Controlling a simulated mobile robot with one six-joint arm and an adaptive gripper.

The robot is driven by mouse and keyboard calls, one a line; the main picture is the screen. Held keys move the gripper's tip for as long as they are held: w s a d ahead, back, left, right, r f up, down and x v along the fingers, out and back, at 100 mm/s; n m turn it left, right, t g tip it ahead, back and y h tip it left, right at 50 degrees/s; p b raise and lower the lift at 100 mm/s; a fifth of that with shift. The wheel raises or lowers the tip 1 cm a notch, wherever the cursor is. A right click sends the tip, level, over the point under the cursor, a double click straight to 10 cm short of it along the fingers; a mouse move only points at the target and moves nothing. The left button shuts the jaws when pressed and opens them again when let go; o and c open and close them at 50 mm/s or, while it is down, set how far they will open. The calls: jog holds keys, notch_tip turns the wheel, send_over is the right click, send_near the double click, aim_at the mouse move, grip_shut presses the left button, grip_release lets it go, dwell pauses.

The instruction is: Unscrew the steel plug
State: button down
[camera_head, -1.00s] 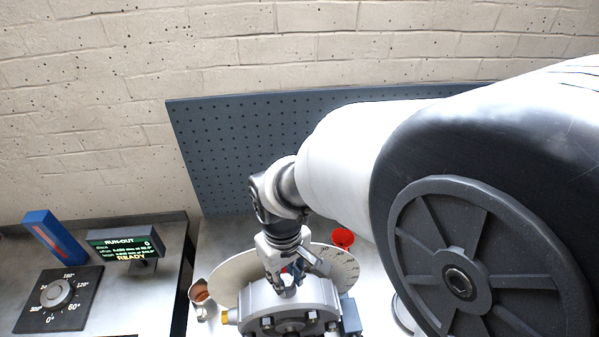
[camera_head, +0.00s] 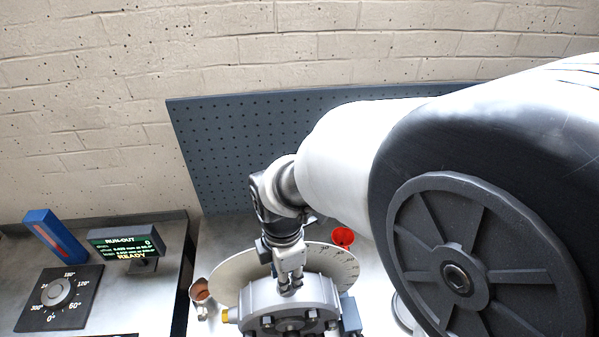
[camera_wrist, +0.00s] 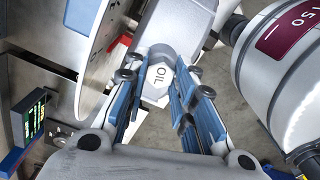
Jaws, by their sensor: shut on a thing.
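The steel plug (camera_wrist: 160,78) is a pale hexagonal head marked OIL on top of the grey rotor housing (camera_head: 262,296). In the wrist view, the blue-padded fingers of my gripper (camera_wrist: 157,84) stand on either side of the plug's head. My gripper is shut on it. In the head view, my gripper (camera_head: 290,288) points down onto the top of the housing, and its fingers hide the plug. Whether the plug is still seated or raised cannot be told.
The large pale disc (camera_head: 232,276) stands close behind the housing. A run-out display (camera_head: 125,243), dial (camera_head: 57,293) and blue block (camera_head: 52,238) are further left. A pegboard (camera_head: 225,150) stands behind.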

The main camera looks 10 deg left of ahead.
jog(key=n, duration=0.5)
jog(key=shift+n, duration=0.4)
jog(key=n, duration=0.4)
jog(key=shift+n, duration=0.4)
jog(key=n, duration=0.4)
jog(key=shift+n, duration=0.4)
